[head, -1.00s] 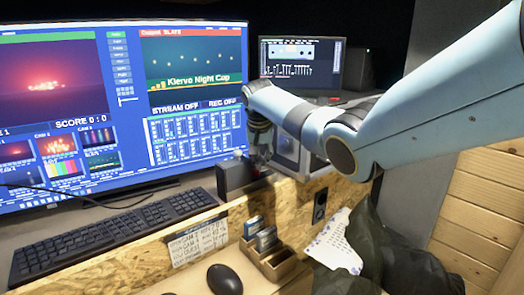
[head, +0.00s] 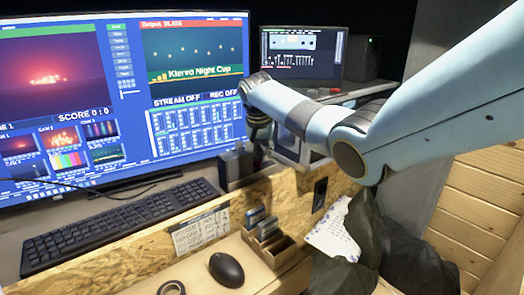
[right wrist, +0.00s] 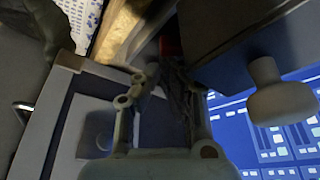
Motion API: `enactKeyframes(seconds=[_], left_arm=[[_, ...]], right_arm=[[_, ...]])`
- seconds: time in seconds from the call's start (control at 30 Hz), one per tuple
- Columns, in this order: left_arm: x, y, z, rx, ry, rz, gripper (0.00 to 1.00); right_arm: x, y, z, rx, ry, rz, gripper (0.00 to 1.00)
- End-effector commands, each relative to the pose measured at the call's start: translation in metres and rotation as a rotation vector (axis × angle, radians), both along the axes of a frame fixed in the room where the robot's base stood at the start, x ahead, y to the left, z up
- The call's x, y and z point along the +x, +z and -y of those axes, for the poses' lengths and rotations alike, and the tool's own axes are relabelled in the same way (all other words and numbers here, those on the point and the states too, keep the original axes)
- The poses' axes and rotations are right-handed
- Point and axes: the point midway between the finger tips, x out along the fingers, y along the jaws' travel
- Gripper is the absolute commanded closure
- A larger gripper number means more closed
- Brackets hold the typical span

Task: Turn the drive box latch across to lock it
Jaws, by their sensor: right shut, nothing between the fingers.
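A small dark grey box (head: 237,166), which looks like the drive box, stands at the right end of the big monitor. In the right wrist view a dark box (right wrist: 240,40) fills the upper right, with a pale rounded knob (right wrist: 278,95) at its edge. I cannot tell whether that knob is the latch. My right gripper (head: 262,157) hangs just right of the small box in the head view, partly hidden by its own wrist. In the wrist view its fingers (right wrist: 165,78) are shut and empty, left of the knob and apart from it. My left gripper is not in view.
A pale-framed case (head: 288,142) sits behind my right arm and shows below the fingers in the wrist view. A keyboard (head: 120,226), mouse (head: 227,269) and wooden card holder (head: 275,250) lie in front. A raised chipboard edge (head: 140,240) runs between keyboard and mouse.

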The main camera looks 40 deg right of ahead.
Motion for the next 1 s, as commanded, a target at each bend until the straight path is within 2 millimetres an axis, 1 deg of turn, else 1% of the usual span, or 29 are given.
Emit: enactKeyframes(seconds=[0.03,0.1,0.3,0.7,0.8,1.0], left_arm=[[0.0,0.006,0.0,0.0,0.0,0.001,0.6],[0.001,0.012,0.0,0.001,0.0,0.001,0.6],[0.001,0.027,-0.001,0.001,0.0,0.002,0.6],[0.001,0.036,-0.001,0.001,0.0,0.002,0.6],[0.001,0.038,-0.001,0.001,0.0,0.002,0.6],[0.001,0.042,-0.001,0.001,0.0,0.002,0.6]], right_arm=[[-0.002,0.002,-0.003,0.004,-0.019,-0.003,1.0],[-0.004,0.003,-0.006,0.004,-0.059,-0.003,1.0],[-0.007,0.002,-0.008,0.007,-0.224,-0.004,1.0],[-0.014,-0.001,-0.013,0.01,-0.546,-0.005,1.0],[-0.015,-0.001,-0.015,0.01,-0.603,-0.006,1.0],[-0.017,-0.002,-0.017,0.011,-0.596,-0.006,1.0]])
